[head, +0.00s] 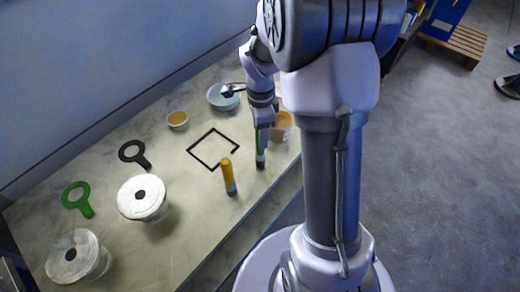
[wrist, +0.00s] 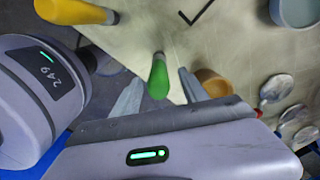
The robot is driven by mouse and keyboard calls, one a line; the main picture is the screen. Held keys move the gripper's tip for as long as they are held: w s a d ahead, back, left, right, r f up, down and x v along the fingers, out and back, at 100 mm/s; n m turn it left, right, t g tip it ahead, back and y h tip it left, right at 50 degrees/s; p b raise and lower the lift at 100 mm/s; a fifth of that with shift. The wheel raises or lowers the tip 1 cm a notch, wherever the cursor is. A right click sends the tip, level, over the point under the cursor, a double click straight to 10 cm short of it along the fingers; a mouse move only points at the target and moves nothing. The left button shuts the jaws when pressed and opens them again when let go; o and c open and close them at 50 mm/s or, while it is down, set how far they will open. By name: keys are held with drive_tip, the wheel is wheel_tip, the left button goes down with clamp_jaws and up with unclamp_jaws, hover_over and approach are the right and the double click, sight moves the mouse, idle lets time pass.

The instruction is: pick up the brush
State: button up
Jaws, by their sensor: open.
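Two upright handled tools stand near the table's front edge; I cannot tell for sure which is the brush. One has a green handle (head: 260,146) and a dark lower end. The other has a yellow handle (head: 227,171) and a grey lower end. My gripper (head: 262,120) is above the green-handled tool, pointing down. In the wrist view, the green handle (wrist: 158,80) shows between the two spread fingers of my gripper (wrist: 159,76), with gaps on both sides. The yellow handle (wrist: 75,12) is at the upper left there, outside the fingers.
An orange cup (head: 284,122) stands close beside the green-handled tool. A blue-grey bowl (head: 215,101), a small yellow cup (head: 178,121) and a black square outline (head: 194,155) are behind. Two white flanged vessels (head: 128,205) (head: 62,262) and black and green ring tools (head: 129,151) (head: 71,194) lie left.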

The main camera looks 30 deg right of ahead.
wheel_tip(320, 180, down, 4)
drive_tip(key=shift+a+r+b, duration=0.15)
drive_tip(key=shift+r+b, duration=0.05)
drive_tip(key=shift+b, duration=0.15)
drive_tip(key=shift+r, duration=0.1)
drive_tip(key=shift+c, duration=0.2)
clamp_jaws()
drive_tip(key=shift+r, duration=0.1)
